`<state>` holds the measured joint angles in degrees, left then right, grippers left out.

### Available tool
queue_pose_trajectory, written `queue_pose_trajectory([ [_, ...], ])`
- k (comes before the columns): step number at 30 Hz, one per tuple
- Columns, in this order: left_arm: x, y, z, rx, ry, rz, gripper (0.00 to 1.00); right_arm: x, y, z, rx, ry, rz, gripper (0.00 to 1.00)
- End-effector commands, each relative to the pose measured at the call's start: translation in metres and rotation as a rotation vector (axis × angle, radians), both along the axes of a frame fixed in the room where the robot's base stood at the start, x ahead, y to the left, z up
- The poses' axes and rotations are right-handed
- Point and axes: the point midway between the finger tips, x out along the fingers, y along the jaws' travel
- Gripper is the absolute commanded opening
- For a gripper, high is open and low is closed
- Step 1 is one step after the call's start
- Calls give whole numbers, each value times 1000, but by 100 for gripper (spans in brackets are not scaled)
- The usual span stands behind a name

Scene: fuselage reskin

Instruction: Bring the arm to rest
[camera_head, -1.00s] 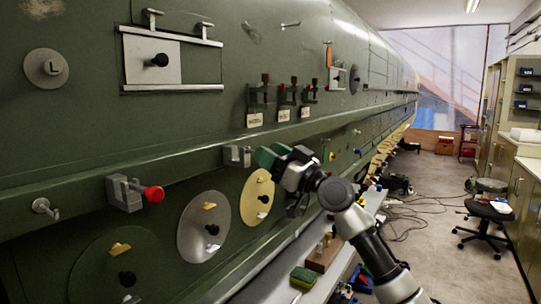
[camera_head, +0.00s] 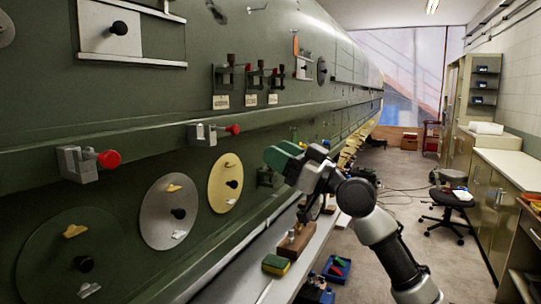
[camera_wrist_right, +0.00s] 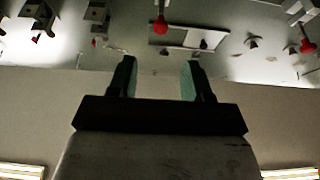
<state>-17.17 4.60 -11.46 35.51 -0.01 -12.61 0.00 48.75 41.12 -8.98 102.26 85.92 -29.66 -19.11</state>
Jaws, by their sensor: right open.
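My right gripper (camera_head: 282,157) hangs in the air beside the dark green fuselage (camera_head: 120,165), with green fingertips turned to the left. It is open and empty: in the right wrist view its two fingers (camera_wrist_right: 158,80) stand apart with nothing between them. A grey clamp with a red knob (camera_head: 205,134) is on the fuselage ledge, left of the gripper and apart from it. A second red-knobbed clamp (camera_head: 85,163) is further left. My left gripper is not in view.
Round discs (camera_head: 168,212) are on the lower skin. A stool (camera_head: 450,200) and cabinets (camera_head: 490,190) stand at right. The floor between is mostly clear.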

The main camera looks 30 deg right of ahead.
Motion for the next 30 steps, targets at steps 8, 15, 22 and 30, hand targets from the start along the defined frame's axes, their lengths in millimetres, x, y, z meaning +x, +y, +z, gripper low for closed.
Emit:
queue_pose_trajectory([
  [8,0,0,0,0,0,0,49,0,0,0,1,1,0,50],
  [15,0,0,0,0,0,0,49,2,5,-10,-11,18,3,50],
  [22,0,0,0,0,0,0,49,1,50,-125,-164,217,19,50],
  [30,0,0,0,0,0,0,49,-62,101,-314,-404,599,-9,50],
])
